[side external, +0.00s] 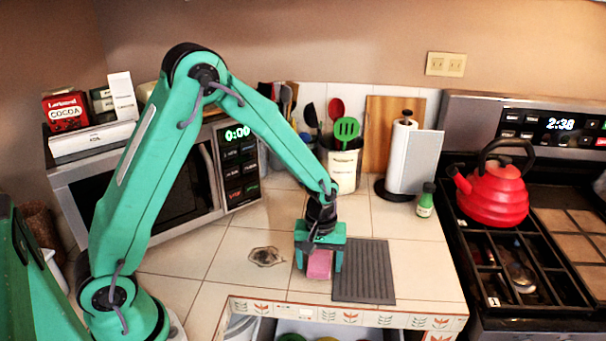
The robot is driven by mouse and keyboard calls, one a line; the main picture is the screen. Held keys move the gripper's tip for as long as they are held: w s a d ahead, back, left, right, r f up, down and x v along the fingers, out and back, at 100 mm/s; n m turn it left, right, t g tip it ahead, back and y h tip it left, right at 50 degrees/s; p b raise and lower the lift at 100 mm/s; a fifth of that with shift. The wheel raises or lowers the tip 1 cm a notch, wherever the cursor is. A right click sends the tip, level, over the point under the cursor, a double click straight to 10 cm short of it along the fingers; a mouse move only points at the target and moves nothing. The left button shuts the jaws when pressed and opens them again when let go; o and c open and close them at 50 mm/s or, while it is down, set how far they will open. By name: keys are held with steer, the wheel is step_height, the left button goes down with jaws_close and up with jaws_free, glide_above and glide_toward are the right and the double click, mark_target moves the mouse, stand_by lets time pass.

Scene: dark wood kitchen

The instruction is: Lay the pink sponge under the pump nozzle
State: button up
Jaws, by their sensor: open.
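The pink sponge (319,264) is on the tiled counter, beside the left edge of a dark grey ribbed mat (364,285). My gripper (319,269) points down over it, with one finger on each side of the sponge. The jaws are open, and I cannot tell whether either finger touches the sponge. The fingers and the gripper body hide part of it. A small green bottle (425,203) with a dark top stands farther back on the right, near the stove. I cannot make out a pump nozzle on it.
A paper towel roll (401,155) and a utensil crock (342,169) stand at the back. A microwave (180,190) is at the left. The stove with a red kettle (492,195) is at the right. An open drawer (330,330) lies below the front edge. Tiles behind the mat are clear.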

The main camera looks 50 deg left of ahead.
mark_target(319, 262)
steer(key=shift+r, duration=0.15)
step_height(319, 262, up, 12)
stand_by(0.7)
stand_by(0.5)
steer(key=s+a+r+m+t, duration=0.1)
steer(key=s+r+m, duration=0.3)
steer(key=s, duration=0.5)
steer(key=s+a+r+m+t, duration=0.2)
steer(key=s+r+m+t, duration=0.2)
steer(key=s+r, duration=0.4)
steer(key=shift+s+a, duration=0.15)
steer(key=shift+s, duration=0.2)
steer(key=shift+o, duration=0.3)
steer(key=shift+s+f+m+t, duration=0.1)
steer(key=shift+s+m+t, duration=0.2)
steer(key=shift+s+m, duration=0.25)
steer(key=shift+w, duration=0.15)
